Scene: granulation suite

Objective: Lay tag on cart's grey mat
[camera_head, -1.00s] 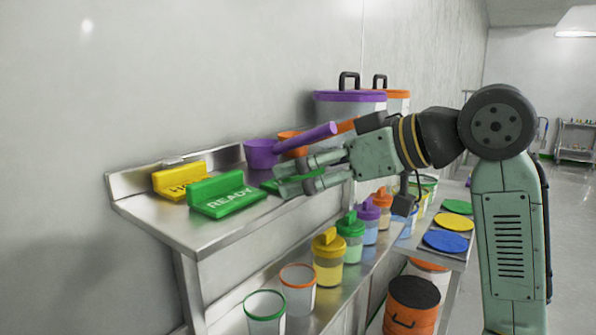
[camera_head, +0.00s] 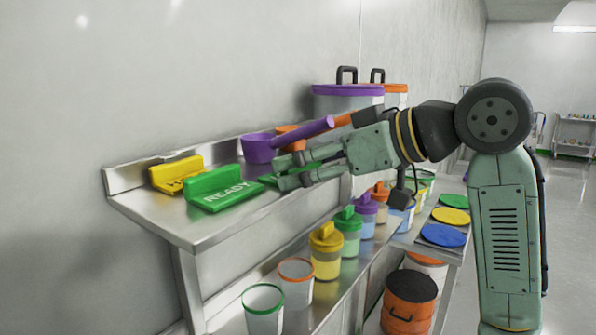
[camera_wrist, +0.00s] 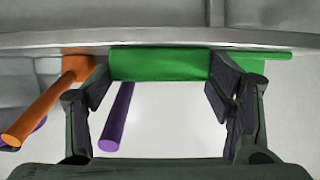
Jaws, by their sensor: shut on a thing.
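My gripper (camera_head: 286,172) is over the upper steel shelf, shut on a green tag (camera_head: 302,171), which is partly hidden by the fingers. In the wrist view the green tag's thick bar (camera_wrist: 160,65) lies between the two fingers, with a thin green edge reaching to the right. No lettering shows on it. Another green tag, reading READY (camera_head: 222,192), stands on the shelf to the left, with a yellow tag (camera_head: 177,175) behind it. A cart's grey mat cannot be made out in either view.
A purple scoop (camera_head: 258,148) and an orange scoop (camera_head: 290,138) sit behind my gripper, also seen from the wrist. Coloured discs (camera_head: 443,235) lie on a surface to the right. A distant rack (camera_head: 575,135) stands far right.

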